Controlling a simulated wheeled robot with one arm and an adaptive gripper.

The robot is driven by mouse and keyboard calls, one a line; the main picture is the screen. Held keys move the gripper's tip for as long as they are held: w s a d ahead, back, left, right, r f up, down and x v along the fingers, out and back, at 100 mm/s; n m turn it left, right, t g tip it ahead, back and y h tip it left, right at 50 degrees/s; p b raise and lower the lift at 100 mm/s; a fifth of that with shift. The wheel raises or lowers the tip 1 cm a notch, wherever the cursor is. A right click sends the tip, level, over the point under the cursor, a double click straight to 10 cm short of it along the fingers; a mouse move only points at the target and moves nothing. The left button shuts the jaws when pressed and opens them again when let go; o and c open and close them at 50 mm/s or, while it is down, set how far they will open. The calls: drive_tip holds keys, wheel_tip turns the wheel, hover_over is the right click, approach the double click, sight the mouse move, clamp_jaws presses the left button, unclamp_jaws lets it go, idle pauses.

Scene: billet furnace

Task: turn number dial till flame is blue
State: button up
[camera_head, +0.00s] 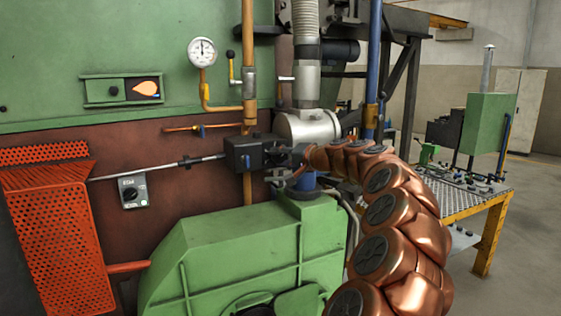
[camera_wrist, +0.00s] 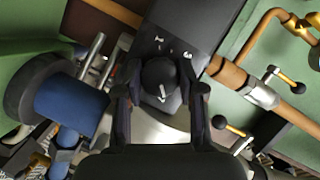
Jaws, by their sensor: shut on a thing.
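The number dial is a round black knob (camera_wrist: 161,78) with a white pointer mark, on the face of a dark box (camera_head: 247,154) with white digits. The box also shows in the wrist view (camera_wrist: 190,22). My gripper (camera_head: 277,160) reaches the box from the right. In the wrist view its two fingers (camera_wrist: 160,92) stand on either side of the knob and are shut on it. The flame (camera_head: 147,88) shows in a small window on the green furnace wall. It is mostly orange, with a little blue at its lower right.
A pressure gauge (camera_head: 202,52) and yellow pipes are above the box. A green housing (camera_head: 240,255) stands below my gripper. An orange perforated guard (camera_head: 62,240) is at left. A grey switch box (camera_head: 133,190) hangs on the wall. A yellow-edged table (camera_head: 490,205) stands at right.

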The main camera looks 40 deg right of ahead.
drive_tip(key=shift+f+m+t+y, duration=0.1)
drive_tip(key=shift+m+t+y, duration=0.2)
drive_tip(key=shift+m, duration=0.4)
drive_tip(key=o, duration=1.1)
drive_tip(key=shift+o, duration=0.2)
drive_tip(key=shift+s, duration=0.1)
drive_tip(key=s+r, duration=0.1)
drive_tip(key=s, duration=1)
drive_tip(key=shift+s+d+r, duration=0.25)
drive_tip(key=shift+s+r, duration=0.15)
